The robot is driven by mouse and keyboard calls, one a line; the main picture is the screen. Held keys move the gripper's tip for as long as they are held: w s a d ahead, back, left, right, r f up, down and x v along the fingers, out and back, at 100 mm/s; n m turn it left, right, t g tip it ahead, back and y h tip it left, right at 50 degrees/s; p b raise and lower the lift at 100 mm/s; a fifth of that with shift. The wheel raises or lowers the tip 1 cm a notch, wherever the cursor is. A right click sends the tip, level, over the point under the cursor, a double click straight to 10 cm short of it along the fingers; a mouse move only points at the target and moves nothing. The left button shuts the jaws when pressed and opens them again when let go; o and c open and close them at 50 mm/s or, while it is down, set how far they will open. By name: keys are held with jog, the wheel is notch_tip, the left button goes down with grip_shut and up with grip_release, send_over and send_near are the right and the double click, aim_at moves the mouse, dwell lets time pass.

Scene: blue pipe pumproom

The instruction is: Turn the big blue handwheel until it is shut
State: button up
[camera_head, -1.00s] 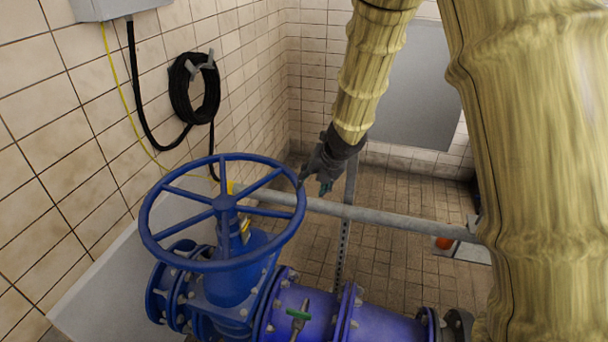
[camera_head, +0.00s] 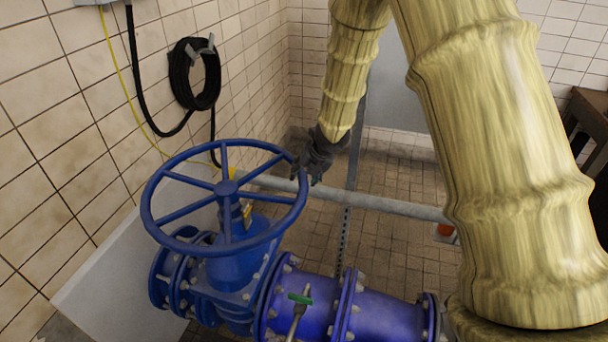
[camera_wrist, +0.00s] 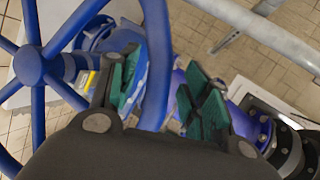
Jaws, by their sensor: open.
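The big blue handwheel (camera_head: 160,232) sits on top of the blue valve (camera_head: 236,268), its spokes meeting at a central hub. My gripper (camera_head: 305,178) is at the right side of its rim in the head view. In the wrist view the wheel's rim (camera_wrist: 156,70) passes between the two green-padded fingers of my gripper (camera_wrist: 165,92), which are spread apart. The hub (camera_wrist: 30,66) shows at the left there. The rim seems close to the left finger; I cannot tell whether they touch.
A grey rail (camera_head: 385,203) runs behind the wheel, with an upright post (camera_head: 350,190) beside my gripper. A blue pipe (camera_head: 385,320) with a small green-handled valve (camera_head: 299,300) lies below. A coiled black hose (camera_head: 195,75) hangs on the tiled wall.

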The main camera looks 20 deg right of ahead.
jog(key=shift+w+a+f, duration=0.1)
jog(key=shift+w+f, duration=0.35)
jog(key=shift+f, duration=0.1)
jog(key=shift+s+r, duration=0.15)
jog(key=shift+a, duration=0.1)
jog(key=c, duration=1)
jog(key=shift+s, duration=0.1)
grip_shut()
